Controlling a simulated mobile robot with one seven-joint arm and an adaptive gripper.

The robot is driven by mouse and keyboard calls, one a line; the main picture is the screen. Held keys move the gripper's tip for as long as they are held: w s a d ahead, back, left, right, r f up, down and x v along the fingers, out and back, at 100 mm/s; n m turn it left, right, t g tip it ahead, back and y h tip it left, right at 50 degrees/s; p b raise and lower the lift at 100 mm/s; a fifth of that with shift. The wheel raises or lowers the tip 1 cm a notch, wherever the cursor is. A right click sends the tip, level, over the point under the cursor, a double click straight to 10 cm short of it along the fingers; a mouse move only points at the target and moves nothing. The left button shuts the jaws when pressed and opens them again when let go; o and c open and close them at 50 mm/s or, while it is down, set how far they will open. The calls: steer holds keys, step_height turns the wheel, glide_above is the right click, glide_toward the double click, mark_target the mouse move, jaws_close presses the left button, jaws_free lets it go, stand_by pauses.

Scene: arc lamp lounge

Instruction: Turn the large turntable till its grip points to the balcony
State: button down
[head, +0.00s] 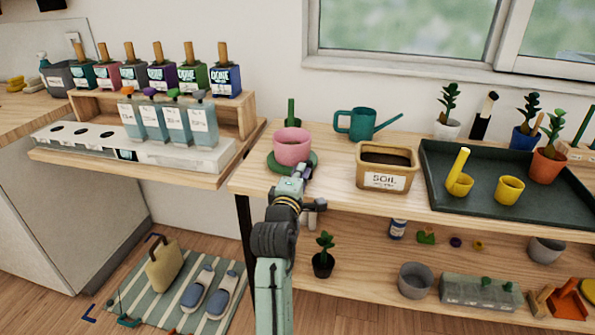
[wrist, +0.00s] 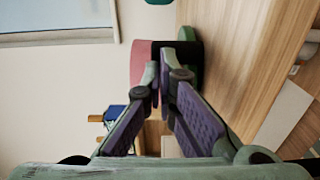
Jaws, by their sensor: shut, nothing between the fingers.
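A green round turntable (head: 276,165) lies on the wooden bench near its left end, with a pink pot (head: 292,147) on it. A dark green upright piece (head: 291,111) rises behind the pot; whether it is the turntable's grip I cannot tell. My gripper (head: 306,172) is shut and empty at the near right edge of the turntable. In the wrist view, the fingers (wrist: 163,80) are close together in front of the pink pot (wrist: 140,62) and green turntable (wrist: 190,62). Contact is unclear. No balcony is clearly identifiable.
A soil box (head: 386,166) and teal watering can (head: 366,122) stand right of the turntable. A dark tray (head: 430,175) with yellow cups and plants lies farther right. A bottle rack (head: 245,115) stands on the left shelf. A window (head: 410,30) is behind.

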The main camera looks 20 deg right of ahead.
steer(key=shift+s+d+r+p, duration=0.15)
steer(key=shift+d+p, duration=0.45)
steer(key=shift+d, duration=0.3)
steer(key=shift+d+p, duration=0.7)
steer(key=shift+d, duration=0.55)
steer(key=shift+w+d+p, duration=0.25)
steer(key=shift+d, duration=0.35)
steer(key=shift+w+d+p, duration=0.2)
steer(key=shift+d+p, duration=0.05)
steer(key=shift+d, duration=0.3)
steer(key=shift+w+d, duration=0.4)
steer(key=shift+d, duration=0.4)
steer(key=shift+w+d, duration=0.1)
steer(key=shift+p, duration=0.3)
